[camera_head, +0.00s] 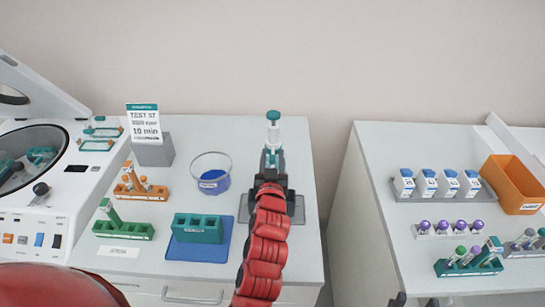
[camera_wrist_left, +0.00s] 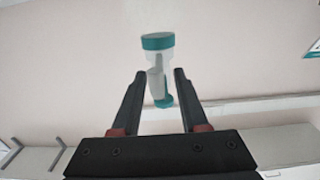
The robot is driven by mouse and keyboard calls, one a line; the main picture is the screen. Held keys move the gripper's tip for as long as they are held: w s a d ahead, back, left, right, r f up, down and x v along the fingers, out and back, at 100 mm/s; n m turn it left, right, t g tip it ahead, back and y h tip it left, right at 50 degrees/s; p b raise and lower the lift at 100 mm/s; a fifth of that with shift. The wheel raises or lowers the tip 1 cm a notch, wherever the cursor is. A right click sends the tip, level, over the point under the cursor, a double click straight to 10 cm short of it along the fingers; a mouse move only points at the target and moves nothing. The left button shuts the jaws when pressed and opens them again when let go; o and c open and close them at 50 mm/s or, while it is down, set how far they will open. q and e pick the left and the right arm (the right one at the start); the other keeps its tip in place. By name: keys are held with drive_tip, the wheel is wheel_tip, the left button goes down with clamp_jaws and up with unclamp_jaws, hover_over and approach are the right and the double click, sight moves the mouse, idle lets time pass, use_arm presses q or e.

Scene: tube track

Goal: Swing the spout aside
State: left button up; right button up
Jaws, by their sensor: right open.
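The dispenser bottle (camera_head: 273,130) with a teal cap stands upright on a grey base plate (camera_head: 297,209) at the right side of the left bench. My left gripper (camera_head: 272,158) is in front of it and hides its lower part. In the left wrist view the bottle (camera_wrist_left: 158,42) shows beyond and between my two spread fingers (camera_wrist_left: 159,76), with a gap on each side. A greyish upright part shows on the bottle, but I cannot tell its spout clearly. A small dark tip of my right gripper (camera_head: 398,299) shows at the bottom edge.
A glass bowl (camera_head: 211,173) with blue content, a teal rack (camera_head: 198,228) on a blue mat (camera_head: 200,251), and a sign (camera_head: 144,121) stand left of the arm. A centrifuge (camera_head: 30,160) is far left. A gap separates the right bench (camera_head: 385,220), which holds racks and an orange bin (camera_head: 514,184).

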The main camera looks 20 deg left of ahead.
use_arm(q)
clamp_jaws()
idle(1.2)
